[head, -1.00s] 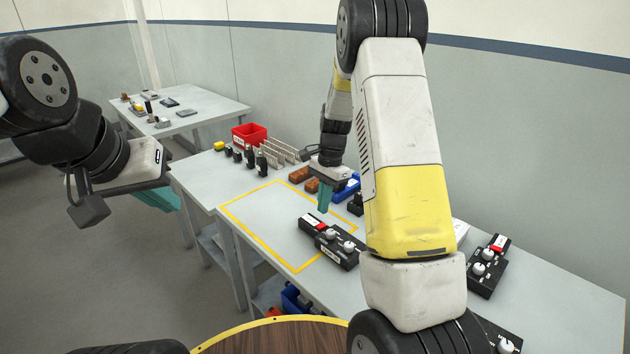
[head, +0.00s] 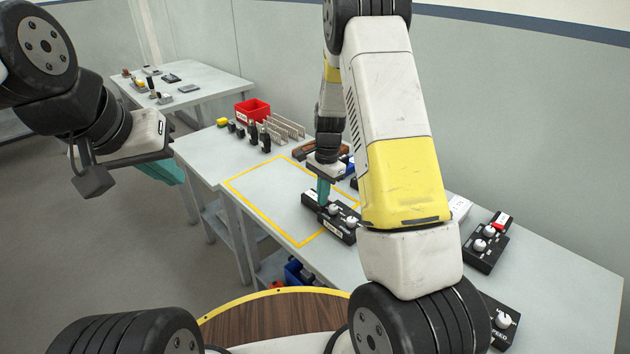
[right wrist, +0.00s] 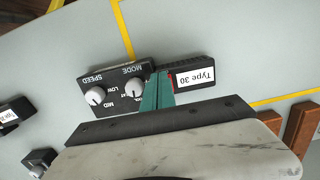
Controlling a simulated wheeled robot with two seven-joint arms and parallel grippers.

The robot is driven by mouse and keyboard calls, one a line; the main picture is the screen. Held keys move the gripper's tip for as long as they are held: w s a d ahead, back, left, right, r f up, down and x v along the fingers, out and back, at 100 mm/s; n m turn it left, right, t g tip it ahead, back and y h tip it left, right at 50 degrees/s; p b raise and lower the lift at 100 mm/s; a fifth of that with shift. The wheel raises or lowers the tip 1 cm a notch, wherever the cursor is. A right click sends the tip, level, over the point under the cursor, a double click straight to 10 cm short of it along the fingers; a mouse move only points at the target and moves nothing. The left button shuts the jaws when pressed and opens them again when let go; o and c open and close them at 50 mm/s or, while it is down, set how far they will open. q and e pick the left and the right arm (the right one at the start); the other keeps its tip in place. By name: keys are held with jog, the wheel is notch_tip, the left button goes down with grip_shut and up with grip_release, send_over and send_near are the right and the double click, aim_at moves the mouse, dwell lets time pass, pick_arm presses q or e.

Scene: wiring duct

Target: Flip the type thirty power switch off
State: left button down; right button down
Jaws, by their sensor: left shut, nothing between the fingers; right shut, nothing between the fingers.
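The type thirty unit is a black box (head: 345,231) with two pale knobs, lying on the table at the yellow outline. In the right wrist view its "Type 30" label (right wrist: 196,77) reads clearly, with the box body (right wrist: 121,75) to the left. A sliver of its red switch (right wrist: 170,78) shows beside the teal fingertips; the rest is hidden. My right gripper (head: 323,198) is shut and empty, its tips at the switch end of the box; I cannot tell whether they touch. My left gripper (head: 170,174) is shut and empty, off the table's left side.
Other black control boxes (head: 485,248) stand at the right of the table, one with a red switch. A red bin (head: 252,110), metal dividers and small black parts stand at the back. Brown blocks (right wrist: 300,122) lie near the unit. The outlined area is mostly clear.

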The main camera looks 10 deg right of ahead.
jog(key=shift+d+f, duration=0.2)
jog(key=shift+d, duration=0.05)
jog(key=shift+d, duration=0.15)
jog(key=shift+w+d+r, duration=0.1)
jog(key=shift+w+d, duration=0.25)
jog(key=shift+d, duration=0.1)
jog(key=shift+r, duration=0.1)
jog(key=shift+r, duration=0.35)
notch_tip(320, 180, up, 13)
jog(key=s+a, duration=0.1)
jog(key=a, duration=0.1)
